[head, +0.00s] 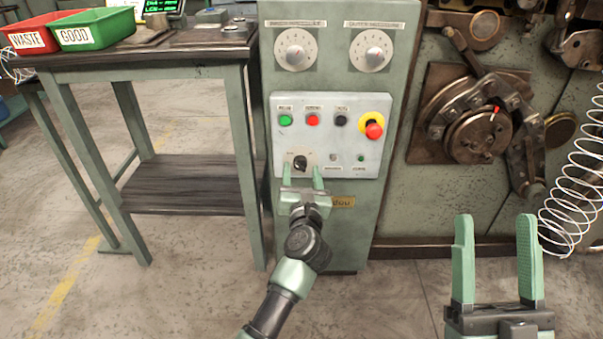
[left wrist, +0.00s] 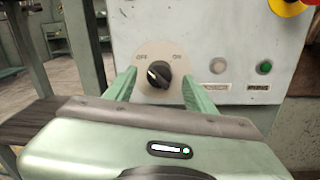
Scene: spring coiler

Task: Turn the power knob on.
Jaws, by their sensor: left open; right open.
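The power knob (head: 300,162) is a black rotary knob on a round beige plate, low on the left of the light grey control panel (head: 375,105). In the left wrist view the knob (left wrist: 159,74) sits between the words OFF and ON, its white mark pointing up and left toward OFF. My left gripper (head: 303,178) is open in front of the panel. Its two green fingers (left wrist: 157,88) stand on either side of the knob, with gaps; I cannot tell how near the tips are to the panel. My right gripper (head: 496,260) is open and empty at the lower right.
Above the knob are a green button (head: 285,120), a red button (head: 312,120) and a red-and-yellow emergency stop (head: 373,130). A workbench (head: 180,60) with bins stands left. The coiling machine (head: 475,130) and a wire coil (head: 575,205) are right.

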